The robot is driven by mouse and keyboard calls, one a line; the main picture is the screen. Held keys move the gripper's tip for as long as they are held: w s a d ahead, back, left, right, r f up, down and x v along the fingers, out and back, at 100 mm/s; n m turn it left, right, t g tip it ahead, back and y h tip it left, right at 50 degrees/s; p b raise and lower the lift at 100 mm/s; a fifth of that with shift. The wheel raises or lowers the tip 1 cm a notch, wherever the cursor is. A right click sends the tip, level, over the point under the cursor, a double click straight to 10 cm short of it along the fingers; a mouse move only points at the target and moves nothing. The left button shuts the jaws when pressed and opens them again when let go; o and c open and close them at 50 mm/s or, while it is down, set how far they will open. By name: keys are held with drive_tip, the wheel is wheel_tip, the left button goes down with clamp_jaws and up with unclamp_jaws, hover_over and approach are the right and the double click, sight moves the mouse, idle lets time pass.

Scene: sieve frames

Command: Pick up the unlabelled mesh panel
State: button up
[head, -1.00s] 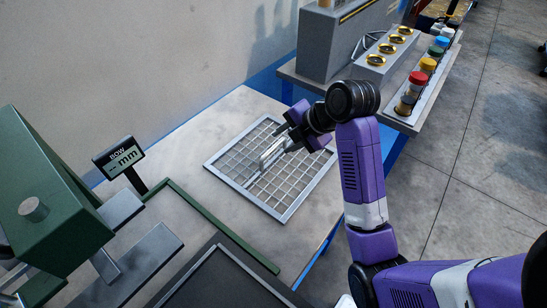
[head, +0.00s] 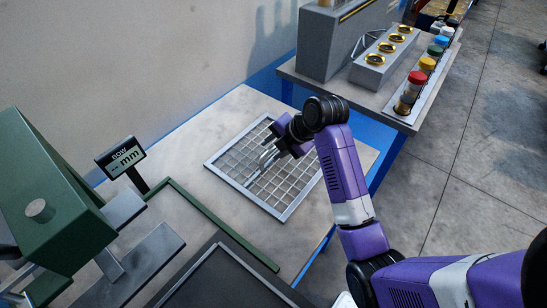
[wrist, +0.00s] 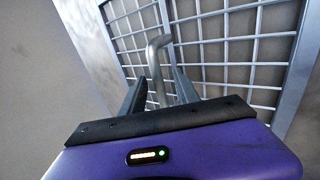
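The mesh panel (head: 244,192) is a square grey metal frame with a wire grid, lying flat on the pale bench top. No label shows on the parts I can see. A bent metal handle (wrist: 158,48) rises from the panel. My gripper (head: 267,153) is over the panel's upper middle and hides part of the grid and handle. In the wrist view my gripper (wrist: 160,87) has its two fingers apart on either side of the handle. A gap shows between the fingers and the handle, so it looks open; the lower end of the handle is hidden.
A green machine (head: 62,215) with a small "mm" display (head: 121,158) stands at left. A green rail (head: 222,235) and a dark tray (head: 225,280) lie in front of the panel. A grey block with gold rings (head: 383,65) and colour-lidded jars (head: 418,78) stand on another table at upper right.

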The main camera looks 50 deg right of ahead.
clamp_jaws()
drive_tip(key=shift+r, duration=0.15)
idle(1.1)
